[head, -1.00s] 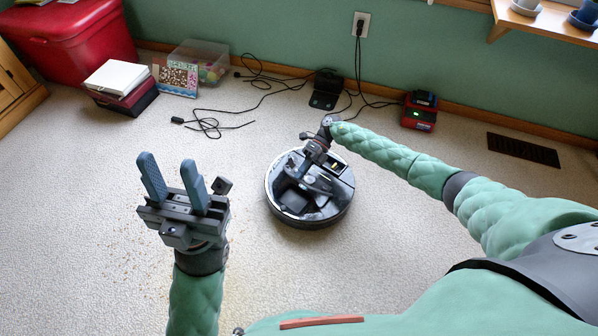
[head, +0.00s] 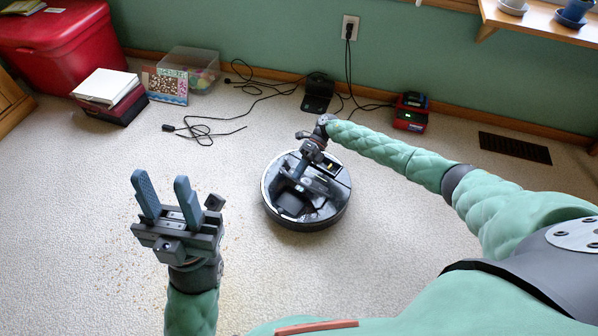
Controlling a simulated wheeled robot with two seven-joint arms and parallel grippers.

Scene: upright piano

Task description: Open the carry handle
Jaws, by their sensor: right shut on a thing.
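A round dark robot vacuum (head: 336,206) sits on the pale carpet in the middle of the head view. Its top has a shiny surface and a dark recess. My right gripper (head: 301,174) reaches down over its top from behind and is shut on a part there. That part is probably the carry handle, but it is too small and covered to make out clearly. My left gripper (head: 163,200) is at the lower left, well apart from the vacuum. Its two blue fingers point up, spread and empty.
A black dock (head: 318,92) with loose cables stands at the wall behind the vacuum. A red charger (head: 411,113) is to its right. A red chest (head: 60,45), a clear bin (head: 190,65) and stacked boxes (head: 106,90) are at back left.

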